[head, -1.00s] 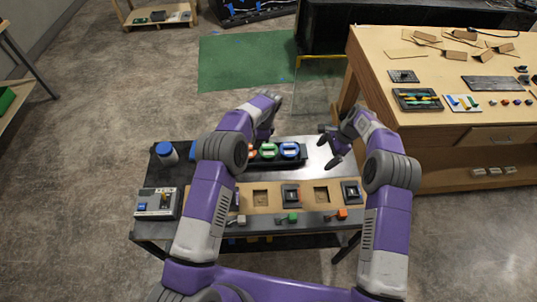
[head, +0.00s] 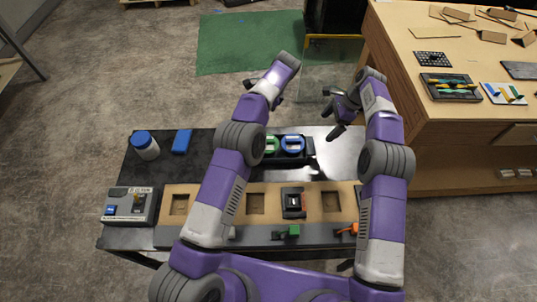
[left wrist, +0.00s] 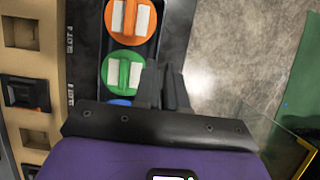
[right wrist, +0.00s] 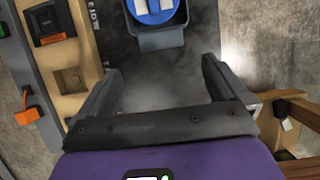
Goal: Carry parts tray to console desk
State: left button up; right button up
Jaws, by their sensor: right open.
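The dark parts tray (head: 309,161) lies on the black-topped table. It holds round green and blue parts in the head view; my left arm hides its left part. An orange part (left wrist: 130,18) also shows in it in the left wrist view. My left gripper (head: 275,97) is beyond the tray's far side; its fingers look shut with nothing between them (left wrist: 163,85). My right gripper (head: 334,114) is open and empty, to the right of the tray. In the right wrist view the tray's end (right wrist: 160,40) lies ahead of the open fingers, not between them.
A wooden strip with square slots (head: 255,203) runs along the table's near side. A blue-capped bottle (head: 146,147), a blue box (head: 182,141) and a grey switch box (head: 128,206) stand left. A wooden workbench (head: 450,130) is close on the right.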

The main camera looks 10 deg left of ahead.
pick_arm(q)
notch_tip(320, 180, down, 5)
jog(key=b, duration=0.4)
jog(key=shift+s+f, duration=0.1)
jog(key=shift+f, duration=0.35)
pick_arm(e)
notch_tip(320, 180, down, 6)
jog(key=shift+r, duration=0.1)
pick_arm(q)
jog(key=shift+r, duration=0.1)
pick_arm(e)
jog(key=shift+r, duration=0.1)
pick_arm(q)
jog(key=shift+x, duration=3.8)
pick_arm(e)
jog(key=shift+x, duration=3.85)
pick_arm(q)
jog(key=shift+c, duration=0.2)
pick_arm(e)
jog(key=shift+c, duration=0.3)
pick_arm(q)
grip_shut()
pick_arm(e)
jog(key=shift+c, duration=1.1)
jog(key=shift+w, duration=0.1)
jog(key=c, duration=0.7)
